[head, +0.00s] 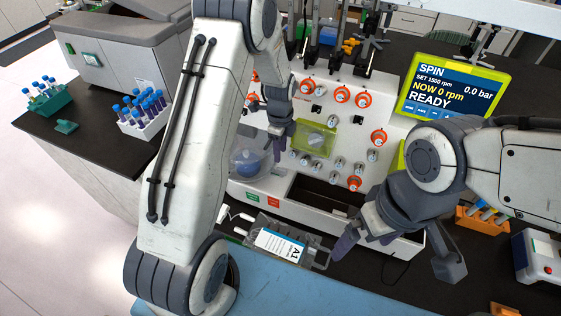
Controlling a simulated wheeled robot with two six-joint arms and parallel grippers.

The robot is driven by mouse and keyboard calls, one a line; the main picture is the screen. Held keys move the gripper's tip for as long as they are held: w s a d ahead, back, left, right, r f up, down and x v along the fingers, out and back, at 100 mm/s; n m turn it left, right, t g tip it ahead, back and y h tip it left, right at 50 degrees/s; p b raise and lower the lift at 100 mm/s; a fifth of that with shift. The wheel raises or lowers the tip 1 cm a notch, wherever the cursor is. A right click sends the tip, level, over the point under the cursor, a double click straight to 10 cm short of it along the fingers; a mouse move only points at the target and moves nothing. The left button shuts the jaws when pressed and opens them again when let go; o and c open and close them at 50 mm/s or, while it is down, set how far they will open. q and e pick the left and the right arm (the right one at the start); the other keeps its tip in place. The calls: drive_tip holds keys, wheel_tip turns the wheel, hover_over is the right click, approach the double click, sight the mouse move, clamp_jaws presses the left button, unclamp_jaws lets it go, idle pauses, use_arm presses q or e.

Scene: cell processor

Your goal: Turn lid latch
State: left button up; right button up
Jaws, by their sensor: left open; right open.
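The cell processor (332,190) is a white machine with orange-ringed and grey knobs on its front. A clear round lid (246,157) over something blue sits at its left end. A yellow-green see-through cover (315,139) is on its panel. I cannot make out which part is the lid latch. My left gripper (280,148) is open and points down, just right of the round lid and left of the yellow-green cover. Its arm hides the machine's far left. My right gripper (396,254) is open and empty, in front of the machine's lower right.
A labelled A1 cassette (279,246) lies before the machine. A screen (453,88) reads SPIN, 0 rpm, READY. Racks of blue-capped tubes (144,113) stand at left. An orange tube rack (483,217) and a white device (540,256) are at right.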

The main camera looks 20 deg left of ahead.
sight(280, 168)
use_arm(q)
wheel_tip(280, 168, down, 8)
drive_tip(key=shift+r+p, duration=0.1)
drive_tip(key=shift+p, duration=1.05)
clamp_jaws()
